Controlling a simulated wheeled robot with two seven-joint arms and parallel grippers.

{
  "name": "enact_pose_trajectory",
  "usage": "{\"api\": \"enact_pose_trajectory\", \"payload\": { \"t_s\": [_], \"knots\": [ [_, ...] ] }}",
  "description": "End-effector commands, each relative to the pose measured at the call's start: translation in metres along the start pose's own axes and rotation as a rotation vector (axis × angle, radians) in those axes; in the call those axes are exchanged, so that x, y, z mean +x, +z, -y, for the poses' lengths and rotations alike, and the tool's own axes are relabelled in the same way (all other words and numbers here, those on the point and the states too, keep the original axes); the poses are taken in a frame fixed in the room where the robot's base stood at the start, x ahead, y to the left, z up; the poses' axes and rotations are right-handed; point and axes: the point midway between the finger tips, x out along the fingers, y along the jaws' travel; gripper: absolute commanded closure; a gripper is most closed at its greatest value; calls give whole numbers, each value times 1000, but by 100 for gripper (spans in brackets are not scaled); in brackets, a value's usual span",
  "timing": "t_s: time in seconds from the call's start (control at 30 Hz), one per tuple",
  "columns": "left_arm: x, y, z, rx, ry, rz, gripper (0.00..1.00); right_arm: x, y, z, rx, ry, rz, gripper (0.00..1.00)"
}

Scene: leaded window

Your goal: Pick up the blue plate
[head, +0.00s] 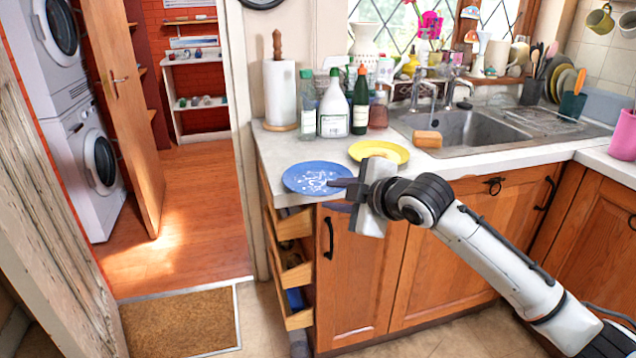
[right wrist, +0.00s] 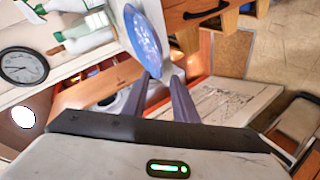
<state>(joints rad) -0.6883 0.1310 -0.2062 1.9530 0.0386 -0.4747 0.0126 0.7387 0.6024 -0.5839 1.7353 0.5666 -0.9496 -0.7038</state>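The blue plate (head: 312,177) with a white pattern lies near the left front corner of the counter, its front rim at the counter edge. My right gripper (head: 340,194) is at the plate's right front rim, its two dark fingers apart. In the right wrist view the plate (right wrist: 143,38) is seen nearly edge-on, its near rim by the gap between the fingertips (right wrist: 162,78). I cannot tell whether a finger touches it. My left gripper is not in view.
A yellow plate (head: 379,150) lies behind and right of the blue one. Several bottles, including a white one (head: 334,112), and a paper towel roll (head: 280,95) stand behind. A sink (head: 470,130) is at right. Open drawers (head: 293,268) jut out below the counter.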

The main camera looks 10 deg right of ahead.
Motion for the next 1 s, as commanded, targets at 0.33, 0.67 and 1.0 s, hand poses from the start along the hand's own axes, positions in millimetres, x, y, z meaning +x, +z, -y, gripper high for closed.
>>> {"api": "enact_pose_trajectory", "payload": {
  "t_s": [0.33,0.67,1.0],
  "knots": [
    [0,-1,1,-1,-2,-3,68,34,-2,1,5,-1,-2,74],
    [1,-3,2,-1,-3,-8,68,76,-6,3,4,1,-2,74],
    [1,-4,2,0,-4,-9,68,79,-6,3,3,1,-2,79]
  ]
}}
